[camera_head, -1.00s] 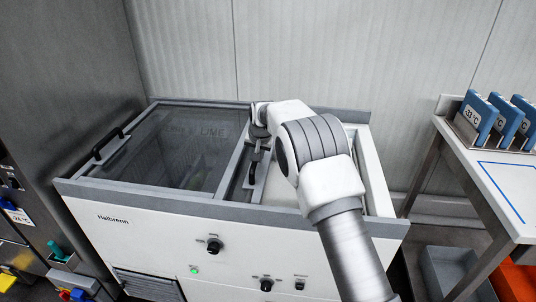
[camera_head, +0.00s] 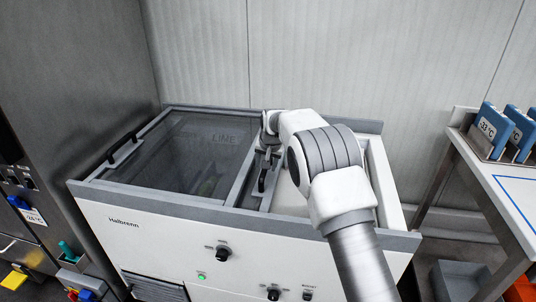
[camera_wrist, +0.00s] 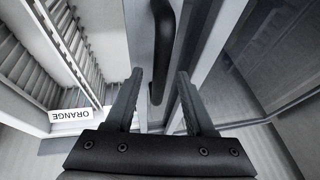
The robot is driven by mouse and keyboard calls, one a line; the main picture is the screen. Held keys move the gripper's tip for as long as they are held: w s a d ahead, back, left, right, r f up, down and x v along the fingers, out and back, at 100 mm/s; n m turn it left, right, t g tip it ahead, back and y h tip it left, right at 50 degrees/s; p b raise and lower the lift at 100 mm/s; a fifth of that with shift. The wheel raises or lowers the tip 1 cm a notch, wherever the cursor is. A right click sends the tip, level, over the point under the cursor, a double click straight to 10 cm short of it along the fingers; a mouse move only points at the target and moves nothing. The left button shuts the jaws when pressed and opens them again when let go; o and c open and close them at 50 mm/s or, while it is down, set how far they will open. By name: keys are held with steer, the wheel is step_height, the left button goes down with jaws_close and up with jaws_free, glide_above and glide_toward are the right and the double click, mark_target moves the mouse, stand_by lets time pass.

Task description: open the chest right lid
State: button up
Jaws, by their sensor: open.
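The chest (camera_head: 150,225) is a white freezer with grey rims. The right lid's dark handle (camera_head: 263,180) stands beside the left lid's grey frame (camera_head: 240,180). The right lid (camera_wrist: 140,30) shows as a grey strip along the handle in the wrist view, its glass largely overlapping the left side. My gripper (camera_wrist: 159,75) is open, with one finger on each side of the handle (camera_wrist: 160,50); a gap shows on both sides. An orange-labelled compartment (camera_wrist: 70,116) shows uncovered beside the strip. In the head view my arm hides much of the right opening.
The left lid's glass (camera_head: 185,160) is closed over its bay, with its own black handle (camera_head: 122,148). A steel cabinet (camera_head: 60,90) stands close at left. A side table (camera_head: 505,190) with blue cold packs (camera_head: 490,128) stands at right, a grey bin (camera_head: 460,280) below it.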

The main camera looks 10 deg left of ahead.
steer(key=v, duration=1.7)
steer(key=shift+p, duration=0.4)
steer(key=shift+r, duration=0.1)
